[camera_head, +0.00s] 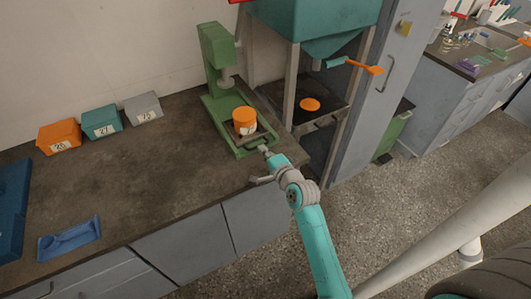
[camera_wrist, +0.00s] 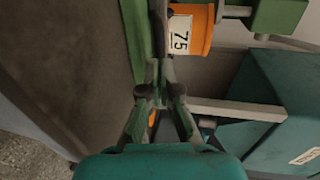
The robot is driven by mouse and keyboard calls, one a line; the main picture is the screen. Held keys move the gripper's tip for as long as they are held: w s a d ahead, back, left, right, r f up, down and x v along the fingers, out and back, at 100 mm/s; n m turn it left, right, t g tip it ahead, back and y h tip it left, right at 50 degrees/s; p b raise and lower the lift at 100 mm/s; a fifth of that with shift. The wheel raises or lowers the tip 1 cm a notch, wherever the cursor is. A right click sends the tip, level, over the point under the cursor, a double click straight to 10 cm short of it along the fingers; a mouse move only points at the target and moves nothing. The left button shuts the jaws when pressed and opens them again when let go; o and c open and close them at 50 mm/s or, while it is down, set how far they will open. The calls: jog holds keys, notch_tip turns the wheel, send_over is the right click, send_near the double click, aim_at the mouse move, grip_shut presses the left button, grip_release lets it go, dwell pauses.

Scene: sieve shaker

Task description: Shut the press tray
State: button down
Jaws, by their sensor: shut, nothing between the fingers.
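The green press (camera_head: 215,50) stands on the dark counter, with its column at the back and a green base. The press tray (camera_head: 262,134) is a dark plate at the front of the base. An orange container (camera_head: 245,117) stands upright on it. In the wrist view the container (camera_wrist: 190,30) shows a label reading 75. My gripper (camera_head: 264,149) is shut and empty at the front end of the press, close to the tray. In the wrist view its fingertips (camera_wrist: 158,70) are together beside the green base; whether they touch the tray cannot be told.
A teal hopper (camera_head: 315,22) on a metal frame stands right of the press, with an orange disc (camera_head: 309,104) beneath. An orange-ended handle (camera_head: 365,67) sticks out there. Numbered orange, teal and grey bins (camera_head: 101,121) line the wall. A blue scoop tray (camera_head: 69,239) lies left; the counter between is clear.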

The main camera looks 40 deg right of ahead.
jog(key=shift+w, duration=0.1)
jog(key=r+x, duration=0.1)
jog(key=x, duration=0.4)
jog(key=r+x, duration=0.1)
jog(key=x, duration=0.4)
jog(key=r+x, duration=0.1)
jog(key=x, duration=0.4)
jog(key=shift+w+d+f, duration=0.1)
jog(key=shift+w+d, duration=0.1)
jog(key=shift+w, duration=0.65)
jog(key=shift+r, duration=0.2)
jog(key=v, duration=1.2)
jog(key=shift+f, duration=0.15)
